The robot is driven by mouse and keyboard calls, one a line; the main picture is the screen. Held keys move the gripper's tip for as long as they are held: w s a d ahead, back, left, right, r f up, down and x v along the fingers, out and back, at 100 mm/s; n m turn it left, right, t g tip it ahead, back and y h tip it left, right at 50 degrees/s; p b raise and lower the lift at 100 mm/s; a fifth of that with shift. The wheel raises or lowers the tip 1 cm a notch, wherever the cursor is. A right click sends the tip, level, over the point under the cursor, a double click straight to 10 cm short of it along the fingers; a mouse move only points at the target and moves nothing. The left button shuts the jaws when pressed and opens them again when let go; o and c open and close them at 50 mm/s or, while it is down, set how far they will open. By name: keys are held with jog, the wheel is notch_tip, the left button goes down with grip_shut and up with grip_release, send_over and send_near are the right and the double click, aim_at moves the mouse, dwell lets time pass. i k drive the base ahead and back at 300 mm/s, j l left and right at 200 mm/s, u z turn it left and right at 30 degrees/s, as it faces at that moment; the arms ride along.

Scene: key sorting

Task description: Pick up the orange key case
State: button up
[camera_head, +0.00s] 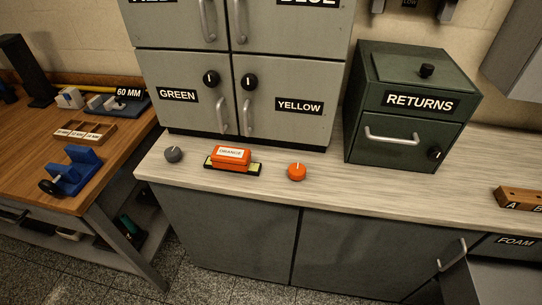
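The orange key case (231,163) is a small box with a white label reading ORANGE on its top. It sits on a dark, flat base with yellow showing (252,170), on the light counter in front of the grey cabinet. A round orange knob (297,172) stands to its right, and a round grey knob (173,154) stands to its left. My gripper is not in view.
A grey cabinet (285,128) with GREEN and YELLOW doors stands close behind the case. A dark green RETURNS box (385,156) is to the right. A wooden bench (30,150) holds tools at left.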

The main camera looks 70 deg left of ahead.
aim_at(228, 158)
jog(key=u, duration=2.7)
jog(key=i+j+u, duration=0.2)
jog(key=u, duration=0.15)
jog(key=j, duration=0.1)
